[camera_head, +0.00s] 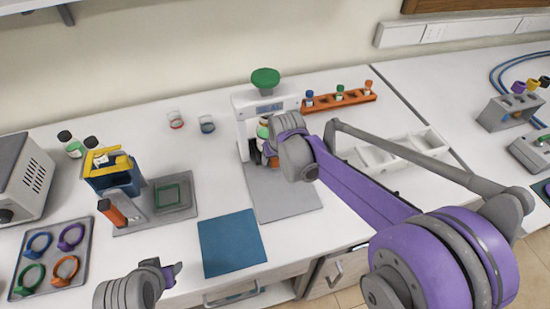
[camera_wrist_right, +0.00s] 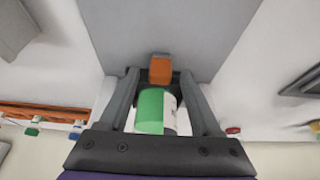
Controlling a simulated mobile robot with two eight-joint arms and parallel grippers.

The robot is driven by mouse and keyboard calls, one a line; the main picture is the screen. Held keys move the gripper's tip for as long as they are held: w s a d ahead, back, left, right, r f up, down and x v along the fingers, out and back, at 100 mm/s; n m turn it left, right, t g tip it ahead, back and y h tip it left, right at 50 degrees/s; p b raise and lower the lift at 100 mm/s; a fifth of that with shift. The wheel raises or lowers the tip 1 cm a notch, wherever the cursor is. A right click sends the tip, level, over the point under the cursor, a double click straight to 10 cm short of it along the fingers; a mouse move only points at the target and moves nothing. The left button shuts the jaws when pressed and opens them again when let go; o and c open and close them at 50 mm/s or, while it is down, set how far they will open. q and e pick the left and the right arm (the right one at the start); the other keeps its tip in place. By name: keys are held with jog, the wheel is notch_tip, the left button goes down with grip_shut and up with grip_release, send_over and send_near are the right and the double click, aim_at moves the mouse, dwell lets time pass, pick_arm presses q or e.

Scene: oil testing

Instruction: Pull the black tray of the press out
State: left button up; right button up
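A white press-like device (camera_head: 246,115) with a green top knob (camera_head: 265,78) stands near the back centre on a grey base plate (camera_head: 285,195). My right gripper (camera_head: 270,152) is at this front, in front of a small green-and-white cylinder (camera_head: 263,131). In the right wrist view the fingers (camera_wrist_right: 160,75) are apart, with an orange block (camera_wrist_right: 160,71) between their tips and the green-and-white cylinder (camera_wrist_right: 152,108) behind, both with gaps. My left gripper (camera_head: 172,272) is low at the front, away from everything.
A blue device with a yellow top (camera_head: 112,172) and a tray of coloured rings (camera_head: 50,255) are left. A blue mat (camera_head: 230,243) lies front centre. An orange vial rack (camera_head: 345,100) and white tray (camera_head: 375,156) are right. Two small beakers stand behind.

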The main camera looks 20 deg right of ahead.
grip_shut()
dwell(1.3)
